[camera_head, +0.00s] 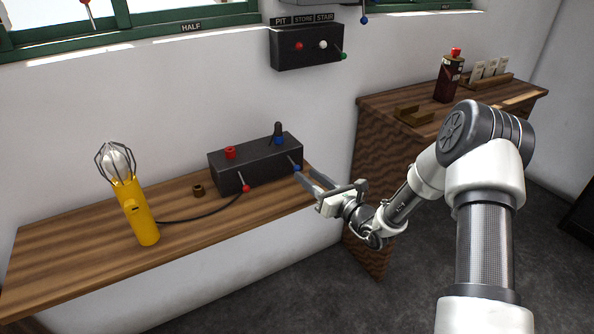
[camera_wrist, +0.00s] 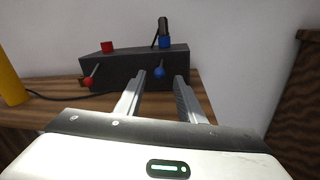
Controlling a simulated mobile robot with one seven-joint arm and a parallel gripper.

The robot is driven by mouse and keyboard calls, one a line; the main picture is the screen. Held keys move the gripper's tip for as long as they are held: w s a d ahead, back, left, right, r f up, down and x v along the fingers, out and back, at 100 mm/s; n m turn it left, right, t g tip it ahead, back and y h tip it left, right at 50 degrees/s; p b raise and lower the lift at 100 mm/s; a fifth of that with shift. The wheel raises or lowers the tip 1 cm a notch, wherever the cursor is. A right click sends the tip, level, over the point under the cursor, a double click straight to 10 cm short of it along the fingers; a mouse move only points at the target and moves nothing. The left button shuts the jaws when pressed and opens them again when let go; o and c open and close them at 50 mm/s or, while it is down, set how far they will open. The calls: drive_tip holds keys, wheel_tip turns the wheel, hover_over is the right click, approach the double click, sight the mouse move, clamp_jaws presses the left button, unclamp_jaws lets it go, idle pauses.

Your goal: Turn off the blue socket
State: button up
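A black box (camera_head: 262,168) stands on a wooden shelf. A blue socket (camera_head: 278,140) is on its top right, with a dark plug-like piece (camera_head: 277,128) standing in it. A lever with a blue ball (camera_head: 297,168) sticks out of the front below it. In the wrist view the blue socket (camera_wrist: 165,42) and blue-ball lever (camera_wrist: 160,72) also show. A red socket (camera_head: 230,152) and a red-ball lever (camera_head: 246,188) are on the left. My gripper (camera_head: 306,178) is open, its fingers pointing at the box. In the wrist view the blue ball appears between the fingertips (camera_wrist: 161,75); contact cannot be told.
A yellow caged lamp (camera_head: 136,206) stands on the shelf (camera_head: 75,245), its black cord running to the box. A small brown ring (camera_head: 198,190) lies between them. A wall box (camera_head: 306,47) with colored-ball levers hangs above. A wooden cabinet (camera_head: 375,110) with a bottle (camera_head: 448,78) stands right.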

sight(297, 169)
drive_tip(key=x, duration=0.6)
drive_tip(key=shift+a+b, duration=0.1)
drive_tip(key=shift+b, duration=0.25)
drive_tip(key=shift+c, duration=0.4)
clamp_jaws()
drive_tip(key=shift+f+b, duration=0.5)
drive_tip(key=shift+b, duration=0.3)
drive_tip(key=shift+w+f+t+y+b, duration=0.1)
drive_tip(key=shift+t+y+b, duration=0.4)
drive_tip(key=shift+b, duration=0.35)
drive_tip(key=shift+r, duration=0.2)
